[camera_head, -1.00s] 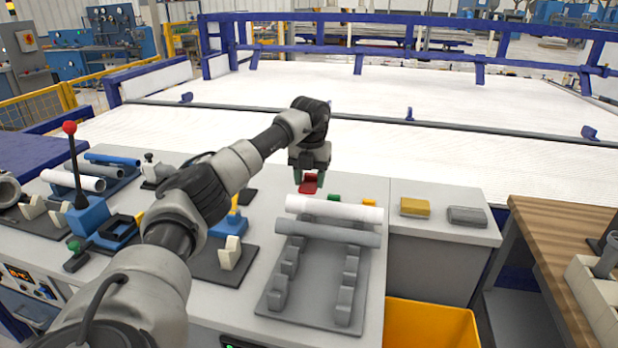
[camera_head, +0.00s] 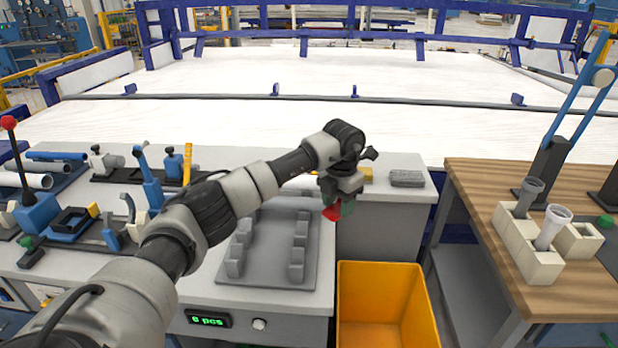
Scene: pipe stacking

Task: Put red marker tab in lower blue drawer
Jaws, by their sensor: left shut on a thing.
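My left gripper (camera_head: 338,207) is shut on the red marker tab (camera_head: 330,213). It holds the tab in the air near the right edge of the grey workbench, in front of the bench's grey side and above and behind the yellow bin. Only part of the tab shows between the fingers. The lower blue drawer cannot be made out; a strip of blue shows below the bench front at the lower left. My right gripper is not in view.
A grey pipe rack (camera_head: 268,262) sits on the bench left of my gripper. The open yellow bin (camera_head: 388,283) stands on the floor beside the bench. A wooden table (camera_head: 500,178) with beige blocks (camera_head: 545,262) and pipe pieces is at the right. A levered red-knob device (camera_head: 35,205) stands at left.

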